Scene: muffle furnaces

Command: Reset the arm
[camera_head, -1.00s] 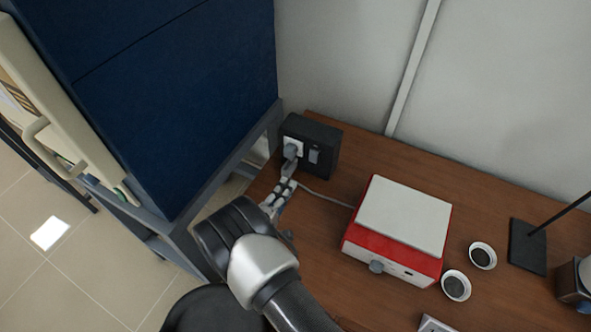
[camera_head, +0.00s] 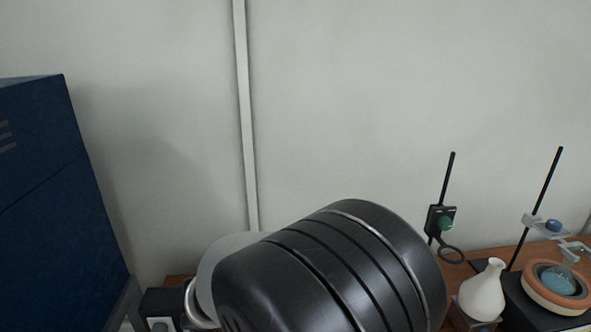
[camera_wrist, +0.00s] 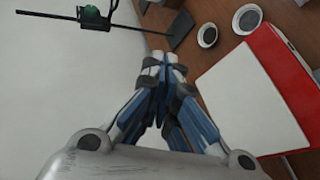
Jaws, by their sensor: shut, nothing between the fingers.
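My gripper (camera_wrist: 163,62) shows in the wrist view, its blue and grey fingers closed together at the tips with nothing between them. It hangs over the wooden bench, beside the red and white box-shaped device (camera_wrist: 262,95). In the head view my dark arm link fills the lower middle, and the gripper itself is not visible there. The link hides most of the bench and the red and white device in that view.
A black socket box (camera_head: 160,303) stands at lower left, by the blue furnace cabinet (camera_head: 50,200). A white flask (camera_head: 482,291), a stand with a ring (camera_head: 441,218) and a round heater (camera_head: 556,289) stand at right. Two small dishes (camera_wrist: 208,35) lie on the bench.

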